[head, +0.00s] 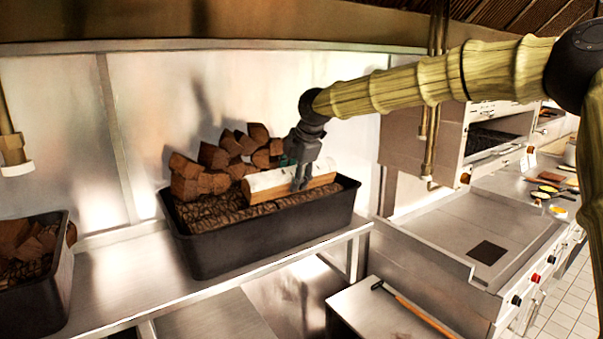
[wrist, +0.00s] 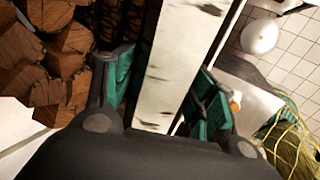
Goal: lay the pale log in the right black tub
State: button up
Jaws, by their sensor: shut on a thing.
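The pale log (head: 284,181), white-barked with a light brown split face, is in my gripper (head: 303,180), which is shut on it. In the wrist view the pale log (wrist: 182,65) runs between the two green-padded fingers of my gripper (wrist: 160,95). In the head view the log lies level within the outline of the right black tub (head: 270,238), at its right part, over dark logs. I cannot tell whether it touches them. The tub stands on a steel shelf.
Brown split logs (head: 215,160) are heaped at the tub's back left. Another black tub (head: 50,292) with brown logs stands at the far left. The steel shelf (head: 125,275) is bare between the tubs. A flat griddle (head: 455,235) stands at the right.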

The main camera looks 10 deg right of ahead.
jog(key=shift+w+d+f, duration=0.1)
jog(key=shift+w+f, duration=0.05)
jog(key=shift+w, duration=0.2)
jog(key=shift+w+f, duration=0.25)
jog(key=shift+w, duration=0.05)
jog(key=shift+w+a+f, duration=0.2)
jog(key=shift+w+a, duration=0.1)
jog(key=shift+a, duration=0.1)
jog(key=shift+w+a+f, duration=0.2)
jog(key=shift+w+a, duration=0.25)
jog(key=shift+a, duration=0.35)
jog(key=shift+w+d+f, duration=0.1)
jog(key=shift+d+f, duration=0.05)
jog(key=shift+d, duration=0.45)
jog(key=shift+a, duration=0.15)
jog(key=o, duration=1.4)
jog(key=shift+a, duration=0.2)
jog(key=shift+o, duration=1)
jog(key=shift+a, duration=0.1)
jog(key=shift+d, duration=0.4)
jog(key=v, duration=1.2)
